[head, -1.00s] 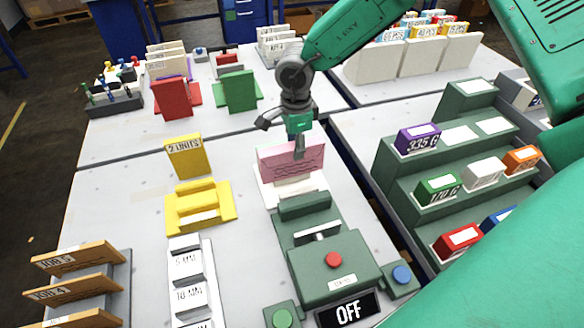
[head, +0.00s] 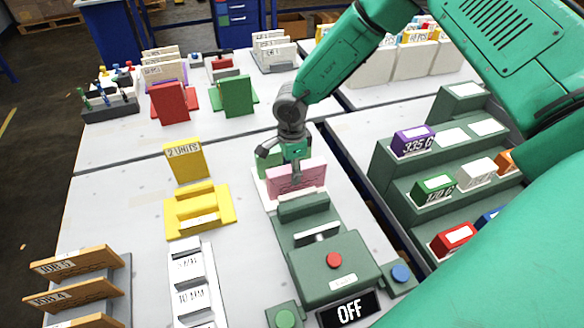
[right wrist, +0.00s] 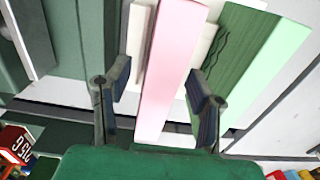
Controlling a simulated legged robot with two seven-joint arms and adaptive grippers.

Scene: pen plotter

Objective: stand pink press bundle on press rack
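The pink press bundle (head: 297,180) stands upright in the white rack (head: 262,192), just behind the green press. It also shows in the right wrist view (right wrist: 170,75), between the two finger pads. My right gripper (head: 294,165) is over it with fingers on either side. In the right wrist view the fingers (right wrist: 158,105) are spread, with gaps between them and the pink bundle, so it looks open. A green bundle (head: 268,162) stands behind the pink one, also in the right wrist view (right wrist: 235,60). The bundle's foot is hidden. My left gripper is not in view.
The green press (head: 332,270) with a red button and an OFF display stands in front. A yellow stand (head: 200,212) and yellow bundle (head: 186,161) are left. A green stepped shelf (head: 400,185) with coloured blocks stands right. The table between yellow bundle and rack is clear.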

